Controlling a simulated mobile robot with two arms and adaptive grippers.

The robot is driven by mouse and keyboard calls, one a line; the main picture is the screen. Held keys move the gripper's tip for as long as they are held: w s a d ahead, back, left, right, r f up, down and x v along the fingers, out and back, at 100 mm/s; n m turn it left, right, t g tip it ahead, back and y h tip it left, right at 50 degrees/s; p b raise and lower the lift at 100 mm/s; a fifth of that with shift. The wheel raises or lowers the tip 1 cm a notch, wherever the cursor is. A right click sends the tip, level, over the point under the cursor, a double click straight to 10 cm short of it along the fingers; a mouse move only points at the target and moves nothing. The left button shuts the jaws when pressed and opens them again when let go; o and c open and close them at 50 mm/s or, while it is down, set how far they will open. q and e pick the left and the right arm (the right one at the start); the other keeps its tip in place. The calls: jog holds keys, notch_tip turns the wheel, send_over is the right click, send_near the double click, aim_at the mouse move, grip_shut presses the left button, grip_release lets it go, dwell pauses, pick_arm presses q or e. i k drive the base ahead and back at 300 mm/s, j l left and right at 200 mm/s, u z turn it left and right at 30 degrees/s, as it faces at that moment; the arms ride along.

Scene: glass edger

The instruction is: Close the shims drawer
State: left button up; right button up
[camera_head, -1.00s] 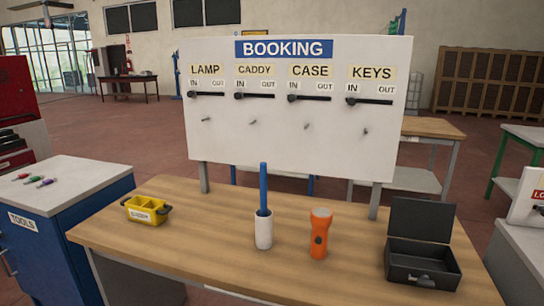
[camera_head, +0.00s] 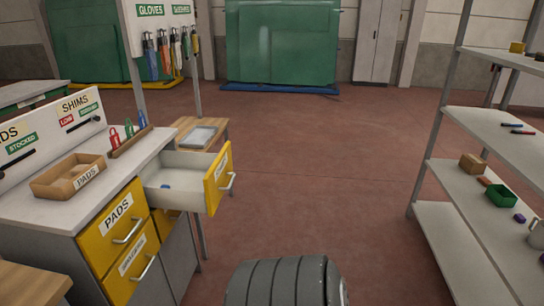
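A yellow-fronted drawer (camera_head: 218,182) stands pulled out from the top right of the cabinet, with a grey bar handle (camera_head: 229,183) on its front. Its label is too small and slanted to read for sure. The drawer's pale inside (camera_head: 185,176) holds a small blue item (camera_head: 165,187). A sign reading SHIMS (camera_head: 75,104) stands on the cabinet top behind. Neither of my grippers is in view. A dark ribbed part of my own body shows at the bottom middle.
The PADS drawer (camera_head: 112,224) and the drawer below it are shut. An open PADS tray (camera_head: 68,177) sits on the cabinet top (camera_head: 60,212). A small table (camera_head: 185,124) stands behind the open drawer. Shelves (camera_head: 475,190) stand at right. The red floor (camera_head: 320,180) between is clear.

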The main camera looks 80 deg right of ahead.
aim_at(198, 182)
jog(key=z, duration=2.15)
